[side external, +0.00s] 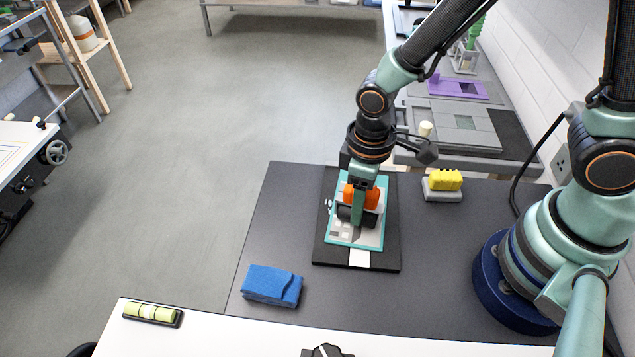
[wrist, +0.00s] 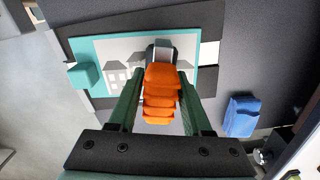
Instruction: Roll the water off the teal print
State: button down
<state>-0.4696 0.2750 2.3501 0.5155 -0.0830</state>
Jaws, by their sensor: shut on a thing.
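The teal-bordered print (side external: 371,238) lies flat on a black board (side external: 387,262), its picture in greys and white. It also shows in the wrist view (wrist: 122,47). My gripper (side external: 358,208) is over the print, shut on the orange handle (side external: 372,198) of a roller. In the wrist view the ribbed orange handle (wrist: 161,90) sits between the two green fingers. The black roller (side external: 345,213) is low over the print and seems to touch it; the contact is partly hidden by a finger. I cannot make out water on the print.
A folded blue cloth (side external: 271,285) lies on the dark mat (side external: 262,228) at front left. A yellow sponge (side external: 445,180) sits on a grey block to the right. A teal block (wrist: 86,75) stands at the print's edge in the wrist view. The mat's left side is clear.

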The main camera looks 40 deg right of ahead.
jog(key=shift+s+a, duration=0.1)
jog(key=shift+s+a, duration=0.3)
jog(key=shift+a, duration=0.1)
dwell(0.3)
jog(key=shift+s+a, duration=0.4)
jog(key=shift+a, duration=0.05)
jog(key=shift+w+d, duration=0.45)
jog(key=shift+d, duration=0.05)
jog(key=shift+w+d, duration=0.35)
jog(key=shift+d, duration=0.1)
